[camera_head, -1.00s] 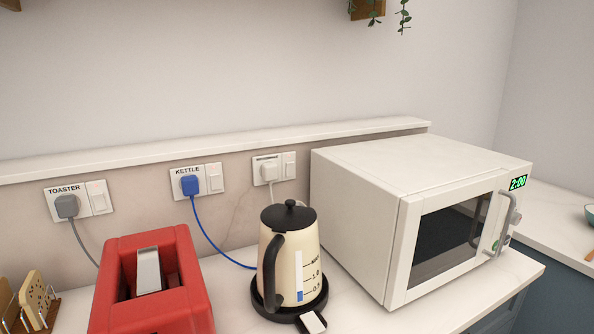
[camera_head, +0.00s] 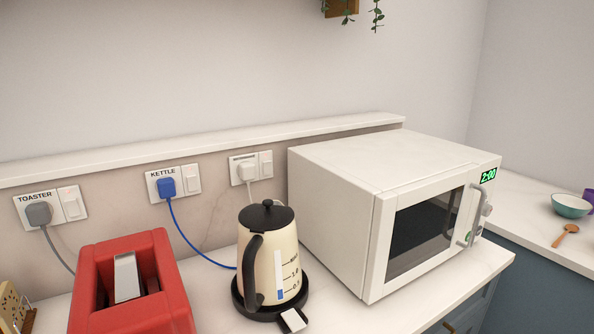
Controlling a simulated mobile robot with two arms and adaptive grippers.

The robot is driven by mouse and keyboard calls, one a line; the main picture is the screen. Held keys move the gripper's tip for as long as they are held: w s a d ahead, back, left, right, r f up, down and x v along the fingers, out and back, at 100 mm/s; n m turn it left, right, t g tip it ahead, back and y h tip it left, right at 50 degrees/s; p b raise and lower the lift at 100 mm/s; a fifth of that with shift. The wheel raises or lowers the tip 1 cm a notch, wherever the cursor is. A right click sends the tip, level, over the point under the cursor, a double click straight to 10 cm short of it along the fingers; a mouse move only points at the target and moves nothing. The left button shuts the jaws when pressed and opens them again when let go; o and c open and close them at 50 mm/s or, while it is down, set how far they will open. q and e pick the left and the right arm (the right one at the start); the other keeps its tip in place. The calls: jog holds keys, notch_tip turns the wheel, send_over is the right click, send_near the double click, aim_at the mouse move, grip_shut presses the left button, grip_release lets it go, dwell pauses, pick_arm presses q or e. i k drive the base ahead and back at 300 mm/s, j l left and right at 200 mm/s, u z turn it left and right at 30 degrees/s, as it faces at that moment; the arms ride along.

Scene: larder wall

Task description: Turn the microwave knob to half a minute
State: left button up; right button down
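The white microwave (camera_head: 345,215) stands at the right of the counter with its door shut. Its green display (camera_head: 489,176) reads 2:00. The grey door handle (camera_head: 470,222) is on the right of the door. A round knob (camera_head: 486,209) shows partly behind the handle, on the control panel; its setting is too small to tell. A green button or mark lies near it, partly hidden by the handle. Neither of my grippers is in view.
A cream kettle (camera_head: 277,255) stands on its base left of the microwave. A red toaster (camera_head: 130,285) is at the lower left. Wall sockets with plugs line the backsplash. At far right, a teal bowl (camera_head: 571,205) and a wooden spoon (camera_head: 565,235) lie on another counter.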

aim_at(488, 209)
jog(key=z, duration=1.25)
